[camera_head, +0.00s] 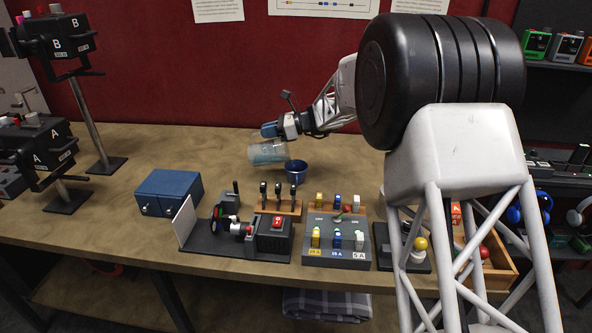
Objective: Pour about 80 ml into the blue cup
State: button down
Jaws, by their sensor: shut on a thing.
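My gripper (270,130) is above the middle of the bench and shut on a clear container (266,153). The container is held off the bench and tilted well over toward the right, with bluish liquid inside it. The dark blue cup (297,170) stands upright on the bench, just below and to the right of the container. The container's right end is close to the cup's rim. I cannot tell whether liquid is running between them, and the inside of the cup is too small to read.
In front of the cup are a wooden rack with black-handled tools (283,206), a grey switch panel (337,252) and a black device with a red switch (273,238). A blue box (168,194) is at left. The bench behind and left of the container is clear.

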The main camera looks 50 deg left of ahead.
aim_at(253, 145)
jog(key=shift+s+a+f+t+h, duration=0.25)
jog(key=shift+s+a, duration=0.1)
jog(key=shift+s, duration=0.1)
jog(key=shift+s+a+f+t+h, duration=0.15)
jog(key=shift+s+a+t, duration=0.1)
jog(key=shift+s+a, duration=0.15)
jog(key=shift+s+a+f+t+h, duration=0.3)
jog(key=shift+s+f+t+h, duration=0.1)
jog(key=shift+f+t, duration=0.1)
jog(key=shift+s+a+f+t+h, duration=0.3)
jog(key=shift+f+t+h, duration=0.1)
jog(key=shift+f+t, duration=0.1)
jog(key=shift+s+f, duration=0.1)
jog(key=shift+s, duration=0.05)
jog(key=shift+s+a+f+t+h, duration=0.2)
jog(key=shift+f+t+h, duration=0.1)
jog(key=shift+t, duration=0.1)
jog(key=shift+s+a, duration=0.15)
jog(key=shift+s, duration=0.05)
